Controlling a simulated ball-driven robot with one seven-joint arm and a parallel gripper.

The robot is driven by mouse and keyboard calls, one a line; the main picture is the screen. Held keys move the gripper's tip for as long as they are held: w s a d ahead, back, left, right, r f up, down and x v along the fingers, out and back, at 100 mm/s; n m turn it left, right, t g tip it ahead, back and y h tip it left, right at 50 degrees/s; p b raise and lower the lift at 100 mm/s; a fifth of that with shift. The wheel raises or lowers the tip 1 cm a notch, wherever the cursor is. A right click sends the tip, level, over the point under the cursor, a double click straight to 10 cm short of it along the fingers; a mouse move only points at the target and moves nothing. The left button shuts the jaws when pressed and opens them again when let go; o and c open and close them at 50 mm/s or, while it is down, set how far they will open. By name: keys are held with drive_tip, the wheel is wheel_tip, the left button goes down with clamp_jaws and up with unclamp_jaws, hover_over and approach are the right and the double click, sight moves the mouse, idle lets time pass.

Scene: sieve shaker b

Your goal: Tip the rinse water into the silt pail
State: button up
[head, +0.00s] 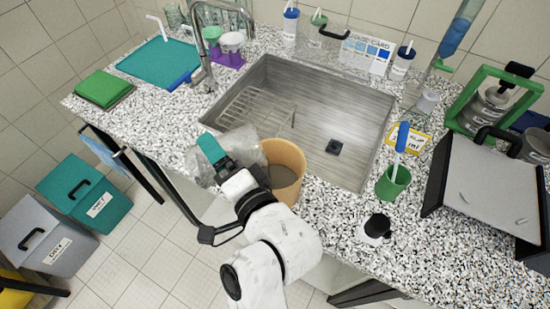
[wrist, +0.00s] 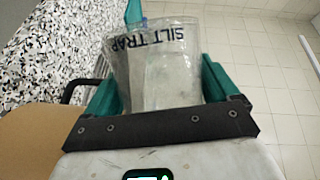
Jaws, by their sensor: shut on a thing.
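My gripper (head: 228,158) has teal fingers and is shut on a clear container marked SILT TRAP (wrist: 155,65). In the head view the clear container (head: 245,143) is partly hidden by the gripper and looks tilted, at the left of the tan pail. In the wrist view its lettering appears upside down between the fingers (wrist: 160,90). I cannot tell how much water is in it. The tan pail (head: 291,152) stands at the front edge of the sink with grey-brown matter inside. A tan surface, probably the pail (wrist: 30,140), shows at the wrist view's lower left.
A steel sink (head: 340,100) with a wire rack (head: 255,108) lies behind the pail. A green cup with a blue-handled brush (head: 393,183) and a small black-capped jar (head: 377,227) stand to the right. Two lidded bins (head: 85,195) stand on the floor at left.

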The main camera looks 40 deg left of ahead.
drive_tip(key=shift+w+d+r+m, duration=0.15)
drive_tip(key=shift+w+r+m, duration=0.15)
drive_tip(key=shift+r, duration=0.25)
drive_tip(key=shift+w+d+r+m+y+p, duration=0.15)
drive_tip(key=shift+r+m+y+p, duration=0.3)
drive_tip(key=shift+m+p, duration=0.3)
idle(0.7)
drive_tip(key=shift+w+d+f+m+y+b, duration=0.15)
drive_tip(key=shift+w+d+m+y+b, duration=0.15)
drive_tip(key=shift+m, duration=0.55)
idle(0.6)
drive_tip(key=shift+a, duration=0.15)
